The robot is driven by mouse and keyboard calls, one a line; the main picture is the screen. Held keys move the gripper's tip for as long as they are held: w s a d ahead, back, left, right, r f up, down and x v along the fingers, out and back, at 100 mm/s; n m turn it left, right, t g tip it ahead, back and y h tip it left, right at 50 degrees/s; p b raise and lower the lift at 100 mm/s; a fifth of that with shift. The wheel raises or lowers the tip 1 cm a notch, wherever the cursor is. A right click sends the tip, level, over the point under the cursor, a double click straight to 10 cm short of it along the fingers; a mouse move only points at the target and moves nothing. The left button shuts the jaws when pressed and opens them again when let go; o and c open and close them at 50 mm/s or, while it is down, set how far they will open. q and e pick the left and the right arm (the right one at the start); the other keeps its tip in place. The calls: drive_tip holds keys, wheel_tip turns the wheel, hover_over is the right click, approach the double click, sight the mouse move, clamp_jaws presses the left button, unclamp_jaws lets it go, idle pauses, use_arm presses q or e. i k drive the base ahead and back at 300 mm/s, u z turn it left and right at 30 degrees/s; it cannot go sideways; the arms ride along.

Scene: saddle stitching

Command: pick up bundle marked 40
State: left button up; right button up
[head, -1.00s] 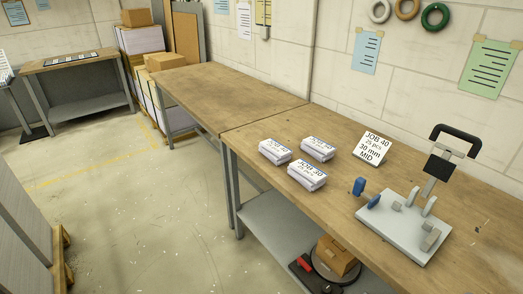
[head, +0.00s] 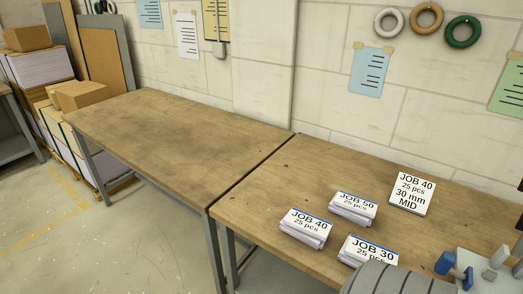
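The bundle marked JOB 40, 25 pcs (head: 306,228), is a small white stack with a blue-edged top label. It lies near the front edge of the wooden bench and is the leftmost of three bundles. The bundle marked JOB 50 (head: 354,208) lies behind it to the right. The bundle marked JOB 30 (head: 367,250) lies to its right, its lower part hidden by a grey ribbed part at the bottom edge. A white card reading JOB 40, 25 pcs, 30 mm, MID (head: 412,193) is at the back right.
The adjoining bench (head: 185,135) on the left is bare. Boxes and paper stacks (head: 85,96) stand beyond it. The bench top left of the bundles is clear.

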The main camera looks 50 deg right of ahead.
sight(313, 231)
drive_tip(key=i, duration=1.05)
drive_tip(key=z, duration=2.5)
